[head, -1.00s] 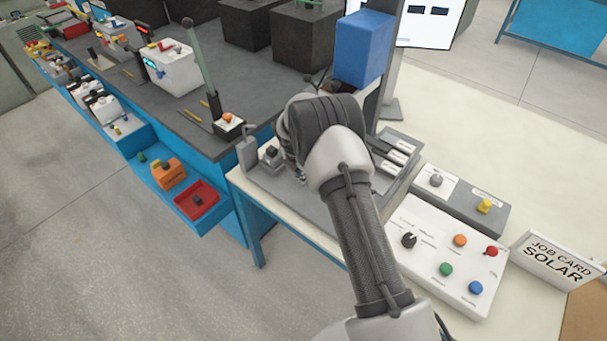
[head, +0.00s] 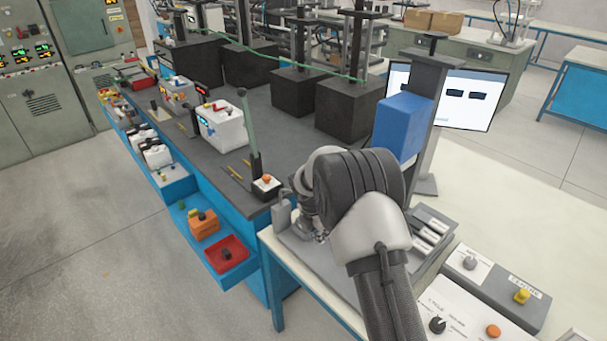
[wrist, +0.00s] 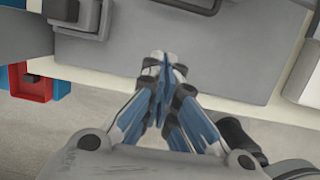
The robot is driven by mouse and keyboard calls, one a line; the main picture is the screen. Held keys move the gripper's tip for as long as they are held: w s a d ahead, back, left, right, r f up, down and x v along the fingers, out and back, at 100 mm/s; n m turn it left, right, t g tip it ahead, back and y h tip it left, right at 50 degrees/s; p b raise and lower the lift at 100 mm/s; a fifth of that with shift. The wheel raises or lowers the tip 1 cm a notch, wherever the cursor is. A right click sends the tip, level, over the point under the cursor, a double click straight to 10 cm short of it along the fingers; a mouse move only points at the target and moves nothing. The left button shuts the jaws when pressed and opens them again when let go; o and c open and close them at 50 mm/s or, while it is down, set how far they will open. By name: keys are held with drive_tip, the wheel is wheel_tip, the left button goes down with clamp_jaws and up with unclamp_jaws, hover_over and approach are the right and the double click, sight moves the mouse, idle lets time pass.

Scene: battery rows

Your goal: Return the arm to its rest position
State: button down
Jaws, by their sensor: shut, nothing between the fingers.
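My gripper (wrist: 164,62) shows in the wrist view with its two fingers together and nothing between them. It is above the front part of a grey plate (wrist: 210,68) on the white table. In the head view my arm reaches from the bottom right over that table (head: 295,262), and its dark, rounded wrist part hides most of the grey plate (head: 340,280). The gripper fingers cannot be made out there.
A blue box on a post (head: 402,125) stands just behind my arm. A control panel (head: 465,318) is to the right. A dark bench (head: 285,120) with white battery units (head: 222,128) and a lever (head: 250,135) is at the left. A red tray (head: 226,262) sits low beside it.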

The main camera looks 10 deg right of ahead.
drive_tip(key=s+d+r+m, duration=0.1)
drive_tip(key=s+r+m, duration=0.35)
drive_tip(key=r, duration=0.35)
drive_tip(key=s+r+m+t, duration=0.1)
drive_tip(key=s+r+m, duration=0.2)
drive_tip(key=s+r, duration=0.3)
drive_tip(key=s+d+r+m, duration=0.1)
drive_tip(key=s+r+m, duration=0.25)
drive_tip(key=r, duration=0.55)
drive_tip(key=s+r+m+t+y, duration=0.1)
drive_tip(key=s+r+m, duration=0.1)
drive_tip(key=s+m, duration=0.5)
drive_tip(key=s+r+m+t+y+b, duration=0.1)
drive_tip(key=s+m, duration=0.6)
drive_tip(key=s, duration=1.1)
drive_tip(key=shift+s+a+r, duration=0.2)
drive_tip(key=shift+a+r, duration=0.15)
drive_tip(key=shift+r, duration=0.15)
